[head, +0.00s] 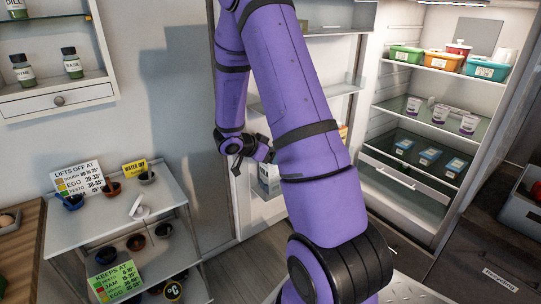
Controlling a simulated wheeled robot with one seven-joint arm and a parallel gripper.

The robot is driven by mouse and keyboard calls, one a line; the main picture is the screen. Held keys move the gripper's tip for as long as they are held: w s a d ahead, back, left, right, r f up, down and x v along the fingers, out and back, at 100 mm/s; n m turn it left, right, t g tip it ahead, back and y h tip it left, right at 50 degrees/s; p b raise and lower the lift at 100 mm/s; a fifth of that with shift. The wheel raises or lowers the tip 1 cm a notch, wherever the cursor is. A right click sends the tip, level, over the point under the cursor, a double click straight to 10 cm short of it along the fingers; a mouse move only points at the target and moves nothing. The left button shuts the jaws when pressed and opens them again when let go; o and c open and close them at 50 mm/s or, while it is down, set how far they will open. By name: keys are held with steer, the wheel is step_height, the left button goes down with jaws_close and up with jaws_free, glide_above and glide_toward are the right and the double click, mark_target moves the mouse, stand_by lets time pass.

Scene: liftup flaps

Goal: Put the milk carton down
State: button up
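A pale carton-like thing (268,178), likely the milk carton, shows just left of my purple forearm, low at the open fridge door. My arm hides part of it. My gripper (236,152) is small and dark at the end of my purple wrist, above and left of the pale thing. I cannot tell whether its fingers are open or shut, or whether it touches anything.
The open fridge (440,120) stands at the right, with tubs, cups and blue packs on its shelves. A small shelf unit (100,222) with cups and signs stands at the left. A spice shelf (58,95) hangs above it. A grey crate (520,212) is at the far right.

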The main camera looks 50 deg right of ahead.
steer(key=v, duration=1.2)
steer(key=shift+s+a, duration=0.1)
